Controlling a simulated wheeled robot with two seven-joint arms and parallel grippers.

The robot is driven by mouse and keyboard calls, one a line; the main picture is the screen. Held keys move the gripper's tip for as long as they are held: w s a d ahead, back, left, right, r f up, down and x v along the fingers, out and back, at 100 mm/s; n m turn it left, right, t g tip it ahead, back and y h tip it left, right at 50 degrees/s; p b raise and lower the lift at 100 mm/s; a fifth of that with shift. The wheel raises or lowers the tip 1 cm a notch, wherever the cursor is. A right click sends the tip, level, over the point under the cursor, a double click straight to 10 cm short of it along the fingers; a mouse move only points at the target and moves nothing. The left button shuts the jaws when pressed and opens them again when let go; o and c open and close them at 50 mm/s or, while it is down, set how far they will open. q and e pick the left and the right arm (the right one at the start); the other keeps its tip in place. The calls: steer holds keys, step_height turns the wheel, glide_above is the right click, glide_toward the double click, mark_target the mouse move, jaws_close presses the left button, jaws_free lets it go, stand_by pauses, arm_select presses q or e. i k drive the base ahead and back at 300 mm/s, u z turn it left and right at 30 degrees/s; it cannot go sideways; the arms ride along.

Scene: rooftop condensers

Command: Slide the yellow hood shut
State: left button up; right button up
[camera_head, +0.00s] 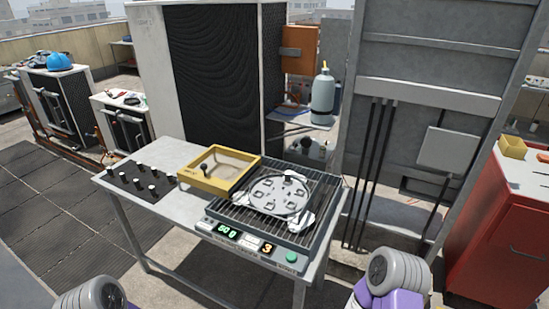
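The yellow hood (204,184) is a low yellow frame with a clear-looking top pane and a small dark knob. It sits at the back left of the grey machine (258,244) on the table. The machine's round metal plate (278,195), with several holes, lies uncovered to the right of the hood, over a slatted bed. Only grey rounded parts of my arms show at the bottom edge, left and right, with purple on the right one. Neither gripper's fingers are in view.
The table (172,152) has a dark strip with several small pegs (140,180) at its left end. A large condenser (222,75) stands behind it. A gas cylinder (322,98) stands behind, and a red cabinet (500,225) is at the right. The space above the table is clear.

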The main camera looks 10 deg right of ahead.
mark_target(217, 186)
steer(key=u, duration=1.65)
steer(key=i, duration=1.45)
steer(key=z, duration=1.75)
